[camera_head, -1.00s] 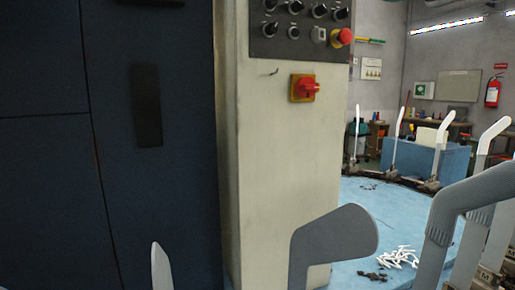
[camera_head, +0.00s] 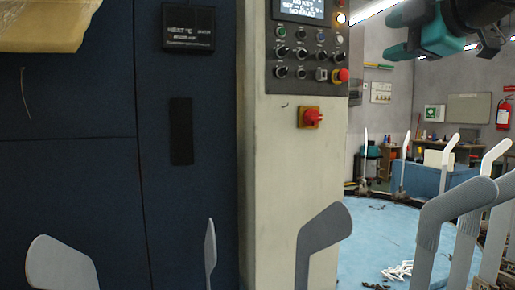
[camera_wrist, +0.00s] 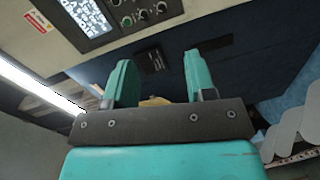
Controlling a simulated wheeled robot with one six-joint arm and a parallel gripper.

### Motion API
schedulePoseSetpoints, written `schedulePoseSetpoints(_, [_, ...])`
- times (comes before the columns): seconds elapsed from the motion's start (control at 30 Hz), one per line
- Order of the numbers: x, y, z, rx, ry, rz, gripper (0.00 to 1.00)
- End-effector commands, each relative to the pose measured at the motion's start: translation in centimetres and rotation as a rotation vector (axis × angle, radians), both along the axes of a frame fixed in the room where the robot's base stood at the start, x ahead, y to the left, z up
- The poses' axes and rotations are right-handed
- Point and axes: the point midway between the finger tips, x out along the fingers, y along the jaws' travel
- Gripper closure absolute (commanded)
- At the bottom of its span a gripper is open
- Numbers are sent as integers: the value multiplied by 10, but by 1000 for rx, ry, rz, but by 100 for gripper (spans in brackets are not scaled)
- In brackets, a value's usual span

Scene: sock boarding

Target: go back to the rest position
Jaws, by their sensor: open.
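My gripper (camera_head: 404,35) is at the top right of the head view, raised above the boards and the blue round table. In the wrist view my gripper (camera_wrist: 158,80) shows two teal fingers spread apart, with nothing between them. The fingers point toward the machine front. They touch nothing that I can see. Part of the arm behind the gripper is cut off by the edge of the head view.
Upright grey foot-shaped boards (camera_head: 324,236) stand along the near side, several at the right (camera_head: 446,215). The dark blue machine (camera_head: 70,190) and its control panel (camera_head: 306,50) fill the left and middle. White pieces (camera_head: 397,270) lie on the blue round table (camera_head: 375,235).

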Motion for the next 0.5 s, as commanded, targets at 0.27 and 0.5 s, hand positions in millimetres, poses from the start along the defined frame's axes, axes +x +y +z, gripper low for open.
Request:
schedulePoseSetpoints(0.27, [-7,27,-62,198,323,28,49])
schedulePoseSetpoints(0.5, [-50,63,-151,432,808,-35,49])
